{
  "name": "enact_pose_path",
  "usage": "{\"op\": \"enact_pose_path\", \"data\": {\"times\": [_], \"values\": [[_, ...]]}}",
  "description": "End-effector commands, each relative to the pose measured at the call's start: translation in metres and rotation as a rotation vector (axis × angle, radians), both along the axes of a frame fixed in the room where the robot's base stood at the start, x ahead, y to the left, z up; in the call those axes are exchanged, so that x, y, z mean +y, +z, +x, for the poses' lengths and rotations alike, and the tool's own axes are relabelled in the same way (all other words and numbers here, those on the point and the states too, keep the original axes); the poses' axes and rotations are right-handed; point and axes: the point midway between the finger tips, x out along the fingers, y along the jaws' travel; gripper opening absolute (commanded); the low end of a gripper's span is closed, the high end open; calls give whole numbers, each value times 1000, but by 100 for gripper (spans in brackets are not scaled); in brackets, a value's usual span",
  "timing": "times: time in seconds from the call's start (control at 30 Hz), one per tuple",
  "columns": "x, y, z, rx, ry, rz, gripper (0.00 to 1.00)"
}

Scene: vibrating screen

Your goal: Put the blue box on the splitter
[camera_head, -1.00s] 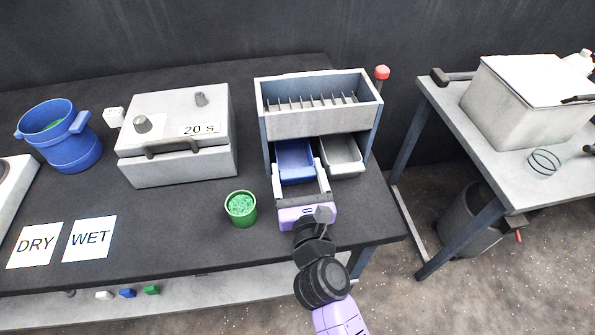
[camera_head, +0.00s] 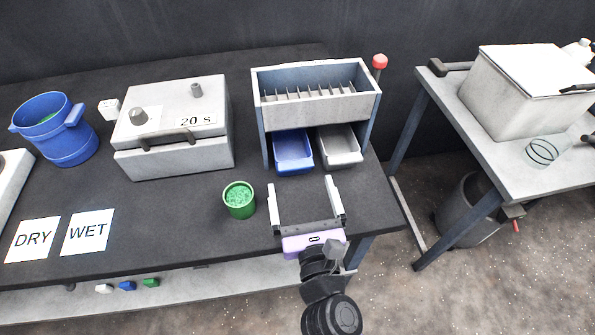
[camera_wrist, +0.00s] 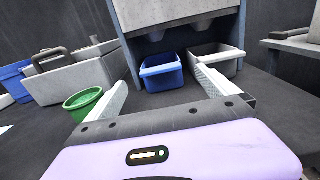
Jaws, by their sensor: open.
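The blue box (camera_head: 293,153) is a small open tray under the left half of the splitter (camera_head: 318,107), a grey bin with a row of slots on blue legs. In the wrist view the blue box (camera_wrist: 162,73) lies ahead, past the fingertips. My gripper (camera_head: 303,187) is open and empty in front of the splitter, its two white fingers wide apart, clear of the box. The wrist view shows my gripper (camera_wrist: 163,88) with a finger at each side.
A grey box (camera_head: 340,148) sits beside the blue one. A green cup (camera_head: 239,200) of green grains stands left of my gripper. A grey lidded machine (camera_head: 173,131) and a blue bucket (camera_head: 57,132) are further left. A red knob (camera_head: 379,62) rises at the splitter's right.

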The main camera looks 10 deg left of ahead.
Motion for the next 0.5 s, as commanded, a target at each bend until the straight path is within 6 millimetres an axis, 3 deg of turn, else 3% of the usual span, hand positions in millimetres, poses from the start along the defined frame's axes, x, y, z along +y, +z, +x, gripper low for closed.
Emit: {"op": "enact_pose_path", "data": {"times": [0.2, 0.5], "values": [[-9, -1, -31, 0, 0, 0, 98], [-12, 1, -41, -1, 0, 0, 98]]}}
